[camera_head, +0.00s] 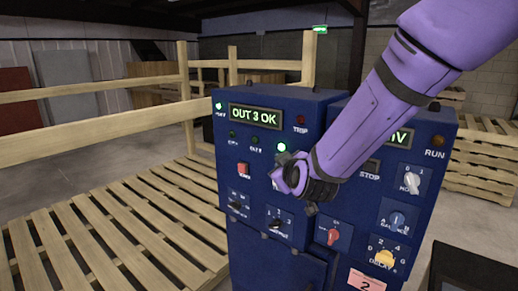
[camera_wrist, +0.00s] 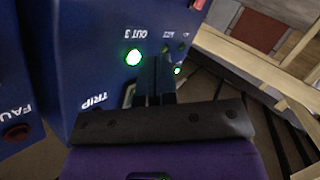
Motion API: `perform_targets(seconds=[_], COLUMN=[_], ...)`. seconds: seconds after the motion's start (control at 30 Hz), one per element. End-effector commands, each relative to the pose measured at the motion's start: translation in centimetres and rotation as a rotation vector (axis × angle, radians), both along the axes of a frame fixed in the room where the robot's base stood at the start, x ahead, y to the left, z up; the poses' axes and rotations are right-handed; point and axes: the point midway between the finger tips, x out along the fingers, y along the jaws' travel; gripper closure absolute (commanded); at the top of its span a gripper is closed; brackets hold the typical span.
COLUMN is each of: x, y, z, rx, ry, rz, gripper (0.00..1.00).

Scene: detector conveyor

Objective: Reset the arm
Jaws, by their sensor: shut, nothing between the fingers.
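My purple arm reaches in from the upper right in the head view. My gripper (camera_head: 284,158) is in front of the blue control cabinet (camera_head: 262,262), just below a lit green lamp (camera_head: 282,147). In the wrist view my gripper's dark fingers (camera_wrist: 155,75) are together and hold nothing, close to the cabinet face (camera_wrist: 85,55). The lit green OUT 3 lamp (camera_wrist: 133,57) is left of them. I cannot tell whether the fingertips touch the panel. The cabinet's display (camera_head: 255,116) reads "OUT 3 OK". My arm hides part of the panel.
The cabinet carries a red button (camera_head: 243,169), a red knob (camera_head: 333,236), a yellow knob (camera_head: 384,258) and other knobs. Wooden railings (camera_head: 100,107) and slatted pallets (camera_head: 130,225) stand left. Stacked pallets (camera_head: 483,155) are at right. Open floor lies behind the railing.

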Motion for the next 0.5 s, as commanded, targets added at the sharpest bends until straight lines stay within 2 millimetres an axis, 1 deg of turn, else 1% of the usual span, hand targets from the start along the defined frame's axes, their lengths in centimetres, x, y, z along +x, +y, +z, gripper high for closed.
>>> perform_targets(seconds=[0.03, 0.2, 0.37, 0.5], x=[-0.5, -3.0, -6.2, -9.7], y=[-1.2, -4.7, -8.1, -11.2], z=[1.3, 4.2, 6.3, 7.8], rx=[0.026, 0.103, 0.159, 0.200], ry=[0.028, 0.155, 0.276, 0.382], rz=[-0.004, -0.018, -0.052, -0.100], gripper=[1.00, 1.00, 1.00, 1.00])
